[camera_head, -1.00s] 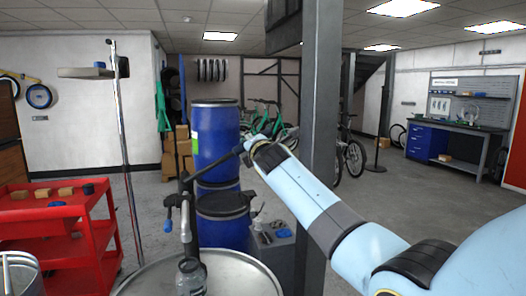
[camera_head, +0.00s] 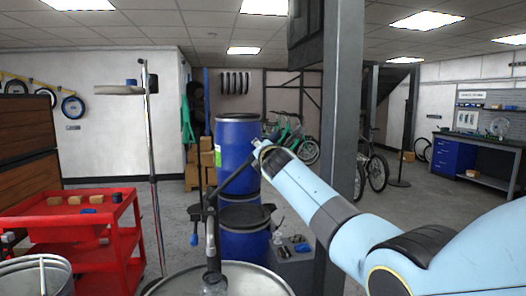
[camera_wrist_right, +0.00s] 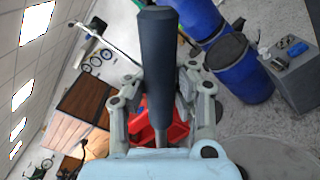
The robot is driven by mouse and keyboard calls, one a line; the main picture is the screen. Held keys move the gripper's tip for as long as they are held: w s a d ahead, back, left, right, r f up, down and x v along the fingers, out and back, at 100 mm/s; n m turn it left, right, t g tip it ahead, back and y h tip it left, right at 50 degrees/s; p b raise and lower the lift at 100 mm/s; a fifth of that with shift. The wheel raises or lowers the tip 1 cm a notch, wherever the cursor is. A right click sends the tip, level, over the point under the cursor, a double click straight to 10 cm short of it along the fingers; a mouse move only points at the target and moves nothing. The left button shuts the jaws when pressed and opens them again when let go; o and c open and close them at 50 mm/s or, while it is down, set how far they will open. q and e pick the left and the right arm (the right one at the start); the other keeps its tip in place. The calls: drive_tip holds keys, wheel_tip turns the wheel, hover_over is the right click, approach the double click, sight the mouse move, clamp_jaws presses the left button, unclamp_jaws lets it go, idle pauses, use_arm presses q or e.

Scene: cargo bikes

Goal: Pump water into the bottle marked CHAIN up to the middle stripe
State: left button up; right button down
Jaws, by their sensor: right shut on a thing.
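A hand pump (camera_head: 210,220) stands on the steel drum (camera_head: 262,275) at the bottom of the head view. Its dark lever slants up to the right. My right gripper (camera_head: 258,148) is shut on the end of this lever. In the right wrist view the dark grip of the pump lever (camera_wrist_right: 165,60) lies between its two fingers. My left gripper is not in view.
A red cart (camera_head: 90,235) with small blocks stands left. Blue barrels (camera_head: 236,165) stand behind the pump, with a grey box (camera_head: 293,262) beside them. A grey post (camera_head: 343,130) rises close behind my right arm. Open floor lies to the right.

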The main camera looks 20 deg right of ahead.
drive_tip(key=c, duration=1.6)
unclamp_jaws()
drive_tip(key=shift+s+a, duration=0.1)
drive_tip(key=shift+a, duration=0.1)
drive_tip(key=o, duration=0.5)
drive_tip(key=shift+s+a+r, duration=0.2)
drive_tip(key=shift+s, duration=0.1)
drive_tip(key=shift+o, duration=0.2)
drive_tip(key=shift+w+d+f, duration=0.15)
drive_tip(key=shift+w+d, duration=0.05)
drive_tip(key=shift+d, duration=0.05)
drive_tip(key=v, duration=1.2)
